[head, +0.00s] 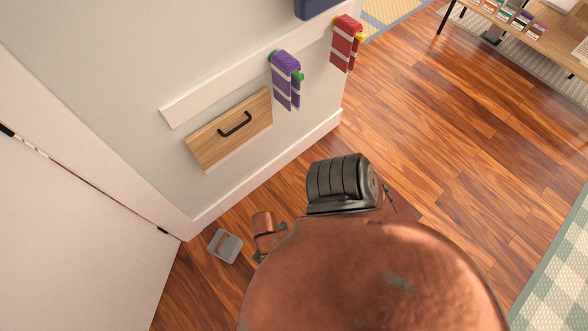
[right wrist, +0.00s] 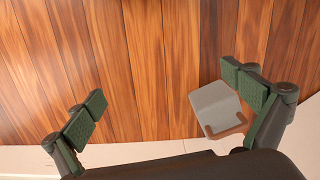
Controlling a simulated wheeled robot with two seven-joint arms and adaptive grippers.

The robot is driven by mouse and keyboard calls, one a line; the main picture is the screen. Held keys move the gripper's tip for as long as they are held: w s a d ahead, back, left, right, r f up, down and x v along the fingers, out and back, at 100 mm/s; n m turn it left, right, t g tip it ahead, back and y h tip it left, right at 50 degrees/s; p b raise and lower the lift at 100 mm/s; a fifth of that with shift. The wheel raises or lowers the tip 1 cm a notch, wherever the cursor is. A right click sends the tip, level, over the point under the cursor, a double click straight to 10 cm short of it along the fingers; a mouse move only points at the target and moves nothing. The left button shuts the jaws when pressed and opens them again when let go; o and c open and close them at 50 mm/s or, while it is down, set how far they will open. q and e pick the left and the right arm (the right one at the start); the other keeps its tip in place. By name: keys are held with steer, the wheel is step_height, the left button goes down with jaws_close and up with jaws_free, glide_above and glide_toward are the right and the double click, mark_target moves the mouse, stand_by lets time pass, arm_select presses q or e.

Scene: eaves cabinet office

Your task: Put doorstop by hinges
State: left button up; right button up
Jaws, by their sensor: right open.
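The doorstop (head: 225,246) is a small grey wedge with a brown patch. It lies on the wood floor beside the white door, close to the wall corner. Dark hinges (head: 162,230) show along the seam at the door's edge. My right gripper (right wrist: 170,104) is open and empty. In the right wrist view the doorstop (right wrist: 213,105) lies between the finger lines, much nearer the right finger; I cannot tell the height gap. In the head view my right arm hides most of that gripper. My left gripper is not in view.
The white door (head: 70,235) and the baseboard (head: 265,170) bound the floor. Open floor lies right; a checkered rug (head: 560,270) is at the far right.

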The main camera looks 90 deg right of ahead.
steer(key=s+r+n, duration=0.8)
steer(key=s+r, duration=0.1)
steer(key=s, duration=0.1)
steer(key=shift+s+d+r, duration=0.2)
steer(key=shift+s+r, duration=0.1)
steer(key=shift+s, duration=0.05)
stand_by(0.9)
